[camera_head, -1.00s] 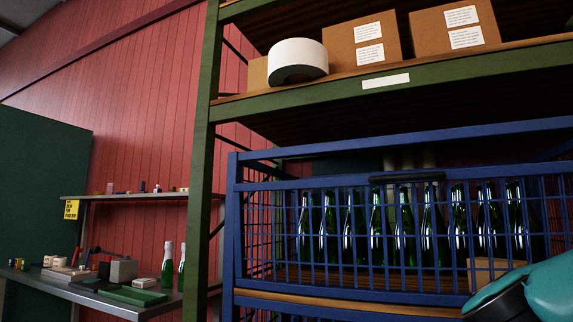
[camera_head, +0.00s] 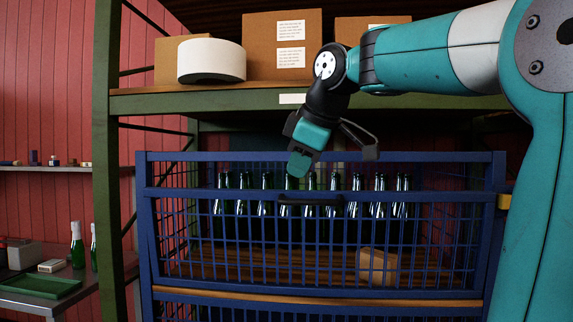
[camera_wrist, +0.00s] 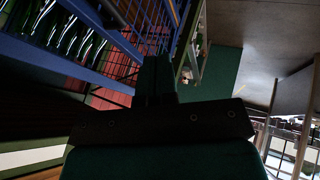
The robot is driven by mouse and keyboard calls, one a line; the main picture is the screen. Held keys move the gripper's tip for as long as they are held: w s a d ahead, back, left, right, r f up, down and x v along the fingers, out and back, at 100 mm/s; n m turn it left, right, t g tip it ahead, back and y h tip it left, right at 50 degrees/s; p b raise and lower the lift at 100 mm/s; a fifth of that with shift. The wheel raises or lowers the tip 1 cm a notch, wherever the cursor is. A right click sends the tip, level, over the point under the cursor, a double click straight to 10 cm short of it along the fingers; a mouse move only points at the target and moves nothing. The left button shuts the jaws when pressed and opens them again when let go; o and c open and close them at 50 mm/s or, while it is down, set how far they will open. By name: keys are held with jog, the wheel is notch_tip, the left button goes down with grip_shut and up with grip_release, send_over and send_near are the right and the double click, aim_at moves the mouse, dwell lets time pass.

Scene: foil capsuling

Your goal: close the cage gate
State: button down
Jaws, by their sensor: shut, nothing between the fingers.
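The cage gate (camera_head: 240,258) is a blue mesh panel across the front of a blue cage (camera_head: 415,157). A dark handle (camera_head: 310,199) sits at the middle of its top bar. The panel stands roughly upright, below the cage's top rail; I cannot tell whether it is fully closed. My gripper (camera_head: 299,168) is shut and empty, pointing down just above the handle, with no clear contact. In the wrist view the gripper (camera_wrist: 155,75) shows dark against blue mesh (camera_wrist: 150,25); the handle is not clear there.
Green bottles (camera_head: 265,185) stand in a row inside the cage, with a cardboard box (camera_head: 377,266) low at right. A green shelf beam (camera_head: 225,103) above carries boxes (camera_head: 265,40) and a white roll (camera_head: 211,62). A workbench (camera_head: 25,300) stands at left.

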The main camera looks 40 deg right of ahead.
jog(key=shift+w+d+f+p, duration=0.25)
jog(key=shift+w+d+f, duration=0.55)
jog(key=shift+w+f, duration=0.5)
jog(key=shift+w+d+f+p, duration=0.3)
jog(key=shift+w+d+f, duration=0.5)
jog(key=shift+w+f, duration=0.5)
jog(key=shift+w+d+f+p, duration=0.25)
jog(key=shift+w+d+f, duration=0.55)
jog(key=shift+w+f, duration=0.5)
jog(key=shift+w+r, duration=0.15)
jog(key=shift+w, duration=0.05)
